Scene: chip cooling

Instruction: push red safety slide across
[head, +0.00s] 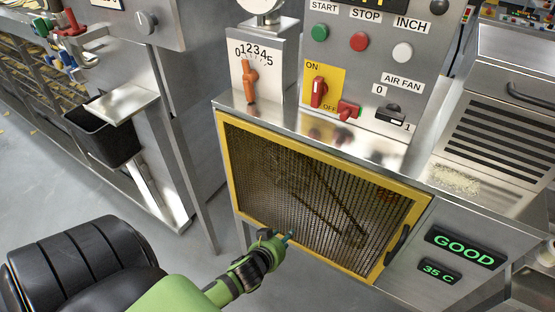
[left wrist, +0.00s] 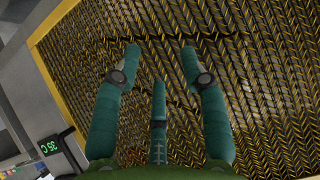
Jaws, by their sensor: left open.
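A red switch handle (head: 319,92) stands upright on a yellow ON/OFF plate (head: 312,70) on the machine's upright panel. A second red piece (head: 348,110) sits just right of the OFF label, low on the panel; I cannot tell which of the two is the safety slide. My left gripper (head: 287,237) is well below both, in front of the lower part of the yellow-framed mesh guard (head: 424,205). In the left wrist view its teal fingers (left wrist: 160,56) are spread and empty, facing the mesh. My right gripper is not in view.
An orange lever (head: 249,80) stands by a numbered scale left of the switch. A black air-fan switch (head: 390,115) is to the right. The guard has a black handle (head: 397,246) at its right edge. Displays read GOOD (head: 465,248) and 35 C (head: 439,271).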

